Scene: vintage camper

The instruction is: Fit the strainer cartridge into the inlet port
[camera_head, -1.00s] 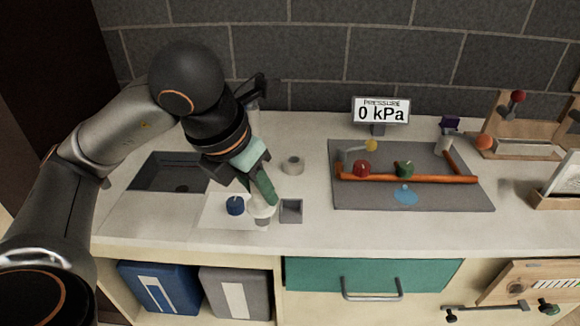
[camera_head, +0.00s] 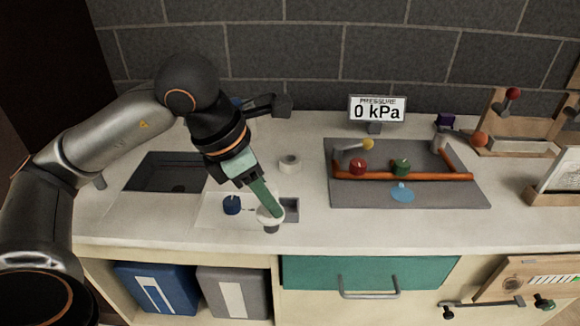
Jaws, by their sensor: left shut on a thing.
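My left gripper (camera_head: 267,205) reaches in from the left and points down over the white counter. Its green fingers are shut on a small pale, round piece with a grey lower end (camera_head: 271,228), which looks like the strainer cartridge. The fingers hide part of it. I cannot tell whether it touches the counter. It overlaps the left side of a small grey square tray (camera_head: 292,210) in the picture. On the grey board, orange pipework (camera_head: 405,177) carries a red knob (camera_head: 358,166) and a green knob (camera_head: 401,167). I cannot tell which opening is the inlet port. My right gripper is not in view.
A dark blue cap (camera_head: 232,205) and a grey-white ring (camera_head: 290,163) stand near the gripper. The sink (camera_head: 160,172) is at left. A pressure sign (camera_head: 377,109) reading 0 kPa stands behind the board. Blue water (camera_head: 402,193) lies on the board. Wooden stands are at right.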

